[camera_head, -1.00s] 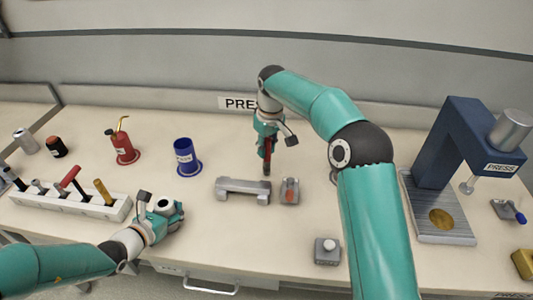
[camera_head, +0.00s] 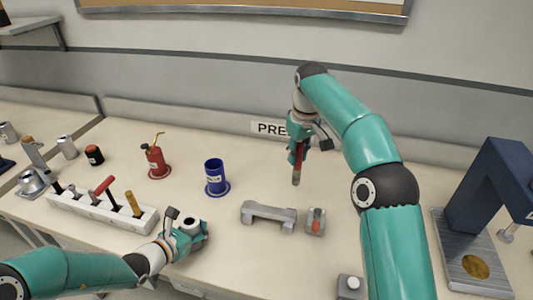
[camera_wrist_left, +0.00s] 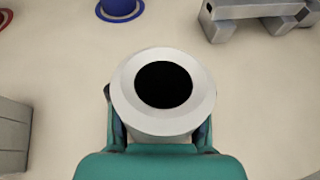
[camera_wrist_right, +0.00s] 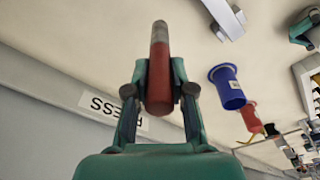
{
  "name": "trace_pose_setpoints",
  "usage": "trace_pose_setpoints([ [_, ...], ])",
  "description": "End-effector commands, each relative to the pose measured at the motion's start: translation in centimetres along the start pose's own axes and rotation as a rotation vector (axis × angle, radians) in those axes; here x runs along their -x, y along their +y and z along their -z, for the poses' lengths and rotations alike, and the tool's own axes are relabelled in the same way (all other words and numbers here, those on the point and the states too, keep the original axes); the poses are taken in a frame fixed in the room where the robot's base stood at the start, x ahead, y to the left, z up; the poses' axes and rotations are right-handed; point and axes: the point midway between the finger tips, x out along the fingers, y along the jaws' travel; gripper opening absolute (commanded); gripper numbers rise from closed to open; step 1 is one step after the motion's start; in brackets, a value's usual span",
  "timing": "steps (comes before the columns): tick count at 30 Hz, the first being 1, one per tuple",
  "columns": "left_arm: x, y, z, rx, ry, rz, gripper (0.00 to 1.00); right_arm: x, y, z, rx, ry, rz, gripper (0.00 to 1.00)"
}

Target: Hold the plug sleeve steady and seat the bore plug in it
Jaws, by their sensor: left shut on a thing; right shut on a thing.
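The plug sleeve (camera_wrist_left: 126,90) is a pale grey ring-shaped piece with a dark round bore, facing the left wrist camera. My left gripper (camera_head: 184,238) is shut around it low over the front of the bench, and the sleeve also shows in the head view (camera_head: 180,243). The bore plug (camera_wrist_right: 159,75) is a red rod with a grey end. My right gripper (camera_head: 299,150) is shut on its red part and holds it above the bench, grey end down; the plug shows in the head view (camera_head: 297,170). The plug is well apart from the sleeve, behind and right of it.
A grey bridge-shaped block (camera_head: 268,215) and a small grey block with an orange piece (camera_head: 315,222) lie below the plug. A blue cup (camera_head: 215,175) and a red can (camera_head: 156,160) stand behind the sleeve. A white tool rack (camera_head: 90,209) is left; a blue press (camera_head: 490,190) is right.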

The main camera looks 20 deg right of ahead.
Motion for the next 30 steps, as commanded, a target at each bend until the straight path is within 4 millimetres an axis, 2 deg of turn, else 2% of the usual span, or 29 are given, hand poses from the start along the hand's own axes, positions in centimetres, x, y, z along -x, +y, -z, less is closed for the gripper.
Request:
trace_pose_setpoints([
  [9, 0.0, 0.0, 0.0, 0.000, 0.000, 0.000, 0.00, -4.7, 0.0, -0.7, 0.000, -0.004, 0.001, 0.00],
  [14, 0.0, 0.0, 0.0, 0.000, 0.000, 0.000, 0.00, -6.1, 0.0, -0.8, -0.001, -0.001, 0.000, 0.00],
  [21, 0.0, 0.0, 0.0, 0.000, 0.000, 0.000, 0.00, -9.0, 0.0, -1.2, 0.000, -0.002, 0.000, 0.00],
  [30, 0.0, 0.0, 0.0, 0.000, 0.000, 0.000, 0.00, -9.5, 0.0, -1.2, 0.000, 0.000, 0.000, 0.00],
])
